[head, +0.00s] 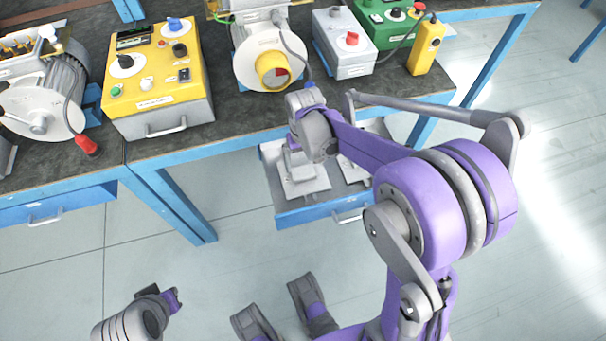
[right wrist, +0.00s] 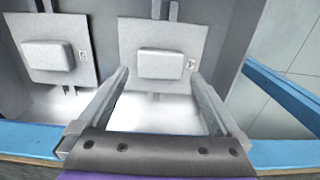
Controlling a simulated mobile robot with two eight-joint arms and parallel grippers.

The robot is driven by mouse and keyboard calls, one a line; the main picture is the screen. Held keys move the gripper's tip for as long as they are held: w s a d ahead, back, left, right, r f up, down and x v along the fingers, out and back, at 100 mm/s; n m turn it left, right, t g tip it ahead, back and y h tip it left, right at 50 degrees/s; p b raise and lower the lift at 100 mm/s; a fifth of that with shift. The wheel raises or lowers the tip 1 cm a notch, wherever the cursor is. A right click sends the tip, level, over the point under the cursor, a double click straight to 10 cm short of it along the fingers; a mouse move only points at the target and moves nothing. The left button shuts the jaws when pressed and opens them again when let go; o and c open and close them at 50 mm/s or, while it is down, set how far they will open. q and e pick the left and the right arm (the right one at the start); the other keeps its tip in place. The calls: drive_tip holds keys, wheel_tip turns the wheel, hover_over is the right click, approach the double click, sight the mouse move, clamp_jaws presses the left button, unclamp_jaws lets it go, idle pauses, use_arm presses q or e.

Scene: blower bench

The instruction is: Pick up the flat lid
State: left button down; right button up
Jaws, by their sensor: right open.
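Two pale grey flat plates, each with a raised block in its middle and a small label, lie side by side in an open drawer (head: 290,219). I cannot tell from the pictures which is the flat lid. The left plate in the head view (head: 312,187) appears as the right one in the right wrist view (right wrist: 129,35). The other plate (head: 350,172) also shows in the right wrist view (right wrist: 82,72). My right gripper (head: 294,166) is open above the first plate, its fingers apart with nothing between them (right wrist: 162,88). My left gripper (head: 174,298) is low at the bottom left, away from the drawer.
The workbench (head: 225,130) overhangs the drawer's back. On it stand a yellow control box (head: 150,95), a blower (head: 262,50), a grey box (head: 345,50), a green box (head: 390,22) and a yellow pendant (head: 427,48). Open floor lies in front.

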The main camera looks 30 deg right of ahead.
sight(303, 171)
drive_tip(key=f, duration=0.1)
drive_tip(key=f+b, duration=0.1)
drive_tip(key=f, duration=0.3)
drive_tip(key=shift+w, duration=0.25)
drive_tip(key=c, duration=1.2)
